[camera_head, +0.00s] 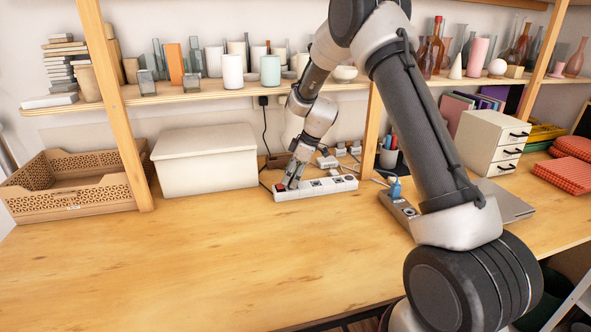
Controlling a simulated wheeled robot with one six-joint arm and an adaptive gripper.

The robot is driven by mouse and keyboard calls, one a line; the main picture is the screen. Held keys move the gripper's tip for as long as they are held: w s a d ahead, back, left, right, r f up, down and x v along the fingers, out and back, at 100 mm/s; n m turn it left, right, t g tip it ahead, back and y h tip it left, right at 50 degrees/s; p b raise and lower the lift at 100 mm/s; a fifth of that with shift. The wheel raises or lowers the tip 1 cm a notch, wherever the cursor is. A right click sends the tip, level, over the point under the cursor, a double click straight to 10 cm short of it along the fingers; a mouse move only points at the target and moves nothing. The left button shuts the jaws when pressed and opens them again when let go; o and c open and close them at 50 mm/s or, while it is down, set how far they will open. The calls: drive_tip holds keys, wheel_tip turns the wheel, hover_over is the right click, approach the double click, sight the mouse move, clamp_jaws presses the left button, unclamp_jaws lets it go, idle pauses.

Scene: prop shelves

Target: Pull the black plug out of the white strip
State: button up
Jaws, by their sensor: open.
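The white strip (342,185) lies on the wooden table in the middle, with a red switch at its left end and dark sockets along its top. My gripper (292,184) points down at the left part of the strip, close to the red switch. It is open, with its dark fingers low at the strip's top. I cannot clearly make out the black plug; the fingers cover that part of the strip. I cannot tell whether the fingers touch anything.
A white lidded box (205,160) and an open wooden crate (72,188) stand left. White adapters (327,161) lie behind the strip. A grey strip with a blue plug (395,188) is right, near a white drawer unit (490,142). A shelf (190,93) hangs above. The front table is clear.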

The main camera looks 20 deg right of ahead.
drive_tip(key=shift+c, duration=0.3)
drive_tip(key=shift+f, duration=0.1)
clamp_jaws()
drive_tip(key=shift+r, duration=0.2)
idle(0.3)
drive_tip(key=shift+w+r, duration=0.15)
drive_tip(key=shift+r, duration=0.25)
idle(1.0)
drive_tip(key=shift+r, duration=0.1)
drive_tip(key=shift+r, duration=0.35)
drive_tip(key=shift+r, duration=1.3)
